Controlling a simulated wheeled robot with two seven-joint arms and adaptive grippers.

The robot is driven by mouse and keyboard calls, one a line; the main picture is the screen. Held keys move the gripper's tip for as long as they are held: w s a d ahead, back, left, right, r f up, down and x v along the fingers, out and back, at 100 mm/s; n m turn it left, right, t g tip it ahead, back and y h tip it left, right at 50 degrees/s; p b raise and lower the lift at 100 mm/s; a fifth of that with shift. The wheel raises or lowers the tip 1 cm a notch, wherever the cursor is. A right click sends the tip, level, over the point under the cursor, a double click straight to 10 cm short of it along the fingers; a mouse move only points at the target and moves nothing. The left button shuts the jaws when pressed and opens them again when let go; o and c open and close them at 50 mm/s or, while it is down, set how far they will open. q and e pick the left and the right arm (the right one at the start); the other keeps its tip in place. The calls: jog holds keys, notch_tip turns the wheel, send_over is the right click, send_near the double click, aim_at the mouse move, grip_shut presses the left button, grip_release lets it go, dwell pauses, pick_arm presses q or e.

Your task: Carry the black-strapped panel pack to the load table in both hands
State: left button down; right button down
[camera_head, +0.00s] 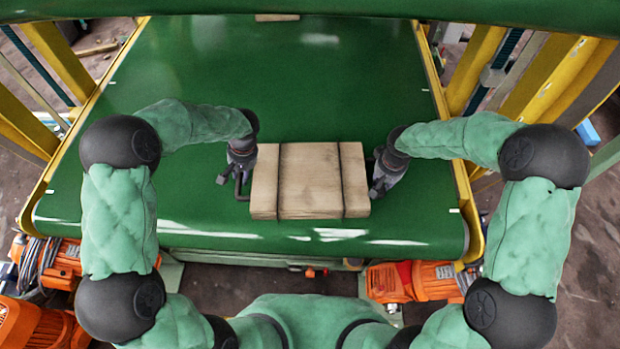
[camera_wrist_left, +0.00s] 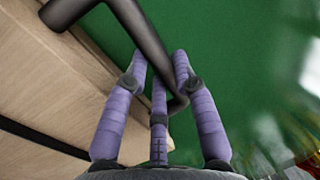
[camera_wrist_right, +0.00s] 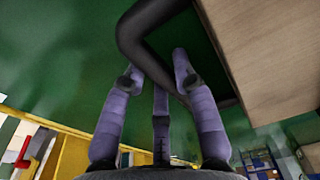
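The panel pack (camera_head: 310,178) is a flat, pale wooden block with two black straps across it. It appears to rest flat on the green surface, near its front edge. In each wrist view a bent dark bar, in the left (camera_wrist_left: 150,35) and in the right (camera_wrist_right: 140,45), runs between the purple fingers. Whether the fingers grip it is unclear. No load table is identifiable.
The broad green surface (camera_head: 290,75) is clear behind and beside the pack. Yellow frame rails and posts (camera_head: 478,70) flank it on both sides. Orange motors (camera_head: 418,281) stand at the front. Another wooden piece (camera_head: 277,17) shows at the far edge.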

pick_arm(q)
jog(key=shift+w+r, duration=0.1)
jog(key=shift+r, duration=0.05)
pick_arm(e)
jog(key=shift+w+r, duration=0.15)
jog(key=shift+w, duration=0.05)
pick_arm(q)
jog(key=shift+r, duration=0.1)
pick_arm(e)
jog(key=shift+r, duration=0.1)
